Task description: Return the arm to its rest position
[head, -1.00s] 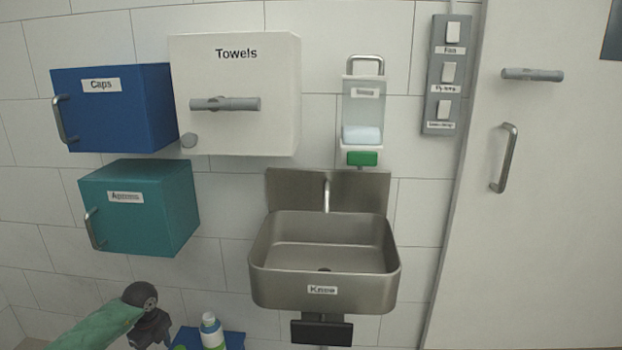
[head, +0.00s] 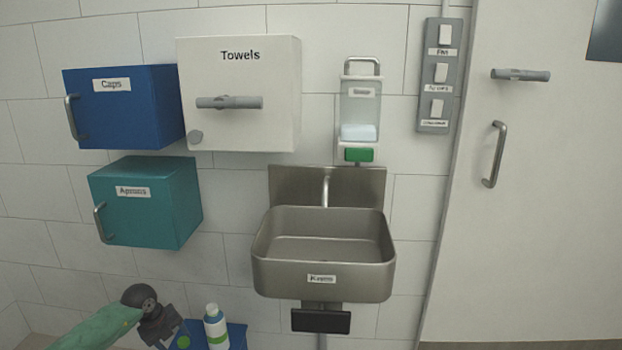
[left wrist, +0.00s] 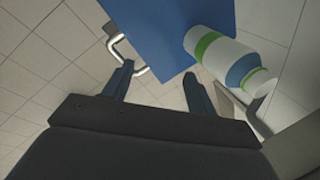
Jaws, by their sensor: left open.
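My left arm comes in at the lower left of the head view with a green sleeve, and its dark wrist shows beside a blue surface; the fingertips are hard to make out there. In the left wrist view my left gripper (left wrist: 160,85) is open, its two dark fingers apart with nothing between them. A white bottle with a green band and blue label (left wrist: 222,55) is just beyond the right finger, apart from it. The bottle also shows in the head view (head: 215,328). My right gripper is in neither view.
The bottle is at a blue unit (head: 237,336); a metal handle (left wrist: 125,50) shows near the left finger. A steel sink (head: 323,270) is right of my arm. Caps (head: 150,115), Aprons (head: 150,220) and Towels (head: 260,75) boxes hang above. A door (head: 530,200) is at right.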

